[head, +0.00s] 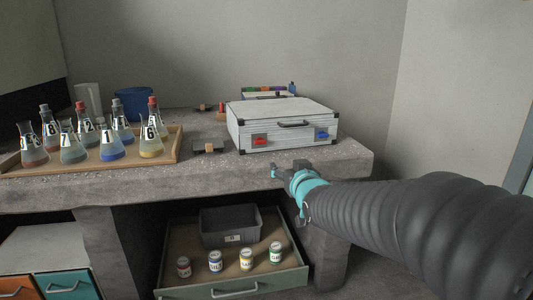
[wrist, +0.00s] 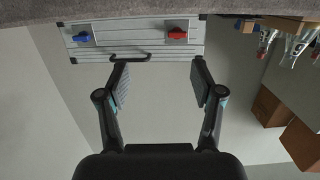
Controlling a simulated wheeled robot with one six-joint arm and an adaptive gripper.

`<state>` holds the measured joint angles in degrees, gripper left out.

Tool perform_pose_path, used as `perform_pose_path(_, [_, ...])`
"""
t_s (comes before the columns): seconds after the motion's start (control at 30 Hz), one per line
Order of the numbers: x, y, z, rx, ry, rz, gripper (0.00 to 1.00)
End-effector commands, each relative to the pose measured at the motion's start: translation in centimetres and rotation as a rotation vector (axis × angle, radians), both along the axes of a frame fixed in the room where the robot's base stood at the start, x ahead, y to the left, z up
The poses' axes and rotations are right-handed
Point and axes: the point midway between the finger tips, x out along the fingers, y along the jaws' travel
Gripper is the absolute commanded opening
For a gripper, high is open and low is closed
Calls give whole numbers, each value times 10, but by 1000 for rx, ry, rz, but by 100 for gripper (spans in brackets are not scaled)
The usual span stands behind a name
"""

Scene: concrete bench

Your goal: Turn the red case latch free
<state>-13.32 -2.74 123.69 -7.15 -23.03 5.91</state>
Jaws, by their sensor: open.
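A closed white case (head: 283,122) with dark edges and a dark front handle (head: 294,125) sits on the bench. The red latch (head: 260,141) is on the left of its front face and the blue latch (head: 321,135) on the right. In the wrist view the picture is inverted: the red latch (wrist: 177,33) is right of centre and the blue latch (wrist: 82,38) is left. My gripper (head: 284,169) is in front of and below the case, near the bench edge. In the wrist view my gripper (wrist: 157,80) is open and empty, its fingers apart from the red latch.
The concrete bench (head: 200,181) has a front edge close to my gripper. A wooden tray (head: 170,153) of stoppered, numbered flasks stands to the left. Below, an open drawer (head: 290,277) holds a grey bin and several labelled cans.

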Motion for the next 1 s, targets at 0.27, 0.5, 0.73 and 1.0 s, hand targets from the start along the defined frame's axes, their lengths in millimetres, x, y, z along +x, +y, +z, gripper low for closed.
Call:
perform_pose_path(0.27, [28, 34, -2, 46, -128, 64, 67])
perform_pose_path(0.5, [51, 43, -1, 48, -133, 65, 67])
perform_pose_path(0.73, [89, 56, -1, 48, -133, 65, 67])
perform_pose_path(1.0, [131, 71, -1, 48, -133, 65, 67])
